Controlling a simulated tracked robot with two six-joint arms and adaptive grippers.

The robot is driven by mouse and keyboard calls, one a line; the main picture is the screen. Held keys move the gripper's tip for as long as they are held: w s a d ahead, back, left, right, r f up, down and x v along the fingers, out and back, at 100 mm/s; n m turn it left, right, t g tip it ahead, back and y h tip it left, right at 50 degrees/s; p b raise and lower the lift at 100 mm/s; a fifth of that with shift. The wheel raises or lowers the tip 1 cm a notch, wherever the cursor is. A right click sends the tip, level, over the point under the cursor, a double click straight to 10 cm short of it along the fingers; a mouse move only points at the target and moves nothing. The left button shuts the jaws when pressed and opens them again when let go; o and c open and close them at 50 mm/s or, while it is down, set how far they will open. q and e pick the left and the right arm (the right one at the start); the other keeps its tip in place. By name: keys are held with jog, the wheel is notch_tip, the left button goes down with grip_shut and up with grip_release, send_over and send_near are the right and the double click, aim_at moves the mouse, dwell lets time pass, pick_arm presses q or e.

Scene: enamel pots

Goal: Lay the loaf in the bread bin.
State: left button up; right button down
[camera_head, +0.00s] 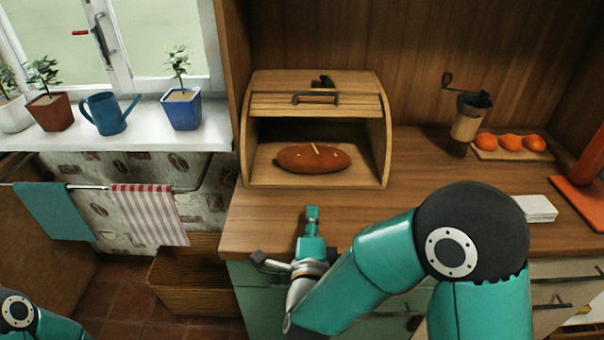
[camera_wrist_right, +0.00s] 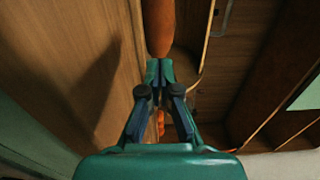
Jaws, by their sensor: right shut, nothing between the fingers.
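The brown loaf (camera_head: 313,158) lies inside the wooden bread bin (camera_head: 262,180), on its floor. The bin stands on the counter with its slatted front rolled up, so its mouth is open. My right gripper (camera_head: 312,212) is over the counter in front of the bin, apart from the loaf, with its fingers together and empty. In the right wrist view the shut fingertips (camera_wrist_right: 158,70) point toward the loaf (camera_wrist_right: 158,25). At the lower left of the head view only part of my left arm shows; its gripper is out of view.
A coffee grinder (camera_head: 468,118) and a board with oranges (camera_head: 511,143) stand on the counter to the right. White napkins (camera_head: 536,208) lie near the front edge. A watering can (camera_head: 108,113) and potted plants line the windowsill. The counter between bin and napkins is mostly clear.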

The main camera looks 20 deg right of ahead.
aim_at(315, 168)
jog(key=p+x, duration=0.3)
jog(key=x, duration=1)
jog(key=shift+w+d+f, duration=0.1)
jog(key=shift+w+d, duration=0.05)
jog(key=shift+w, duration=0.1)
pick_arm(q)
notch_tip(315, 168, up, 4)
jog(key=shift+a+f, duration=0.1)
jog(key=shift+f, duration=0.1)
jog(key=shift+f, duration=0.1)
pick_arm(e)
jog(key=shift+d, duration=0.1)
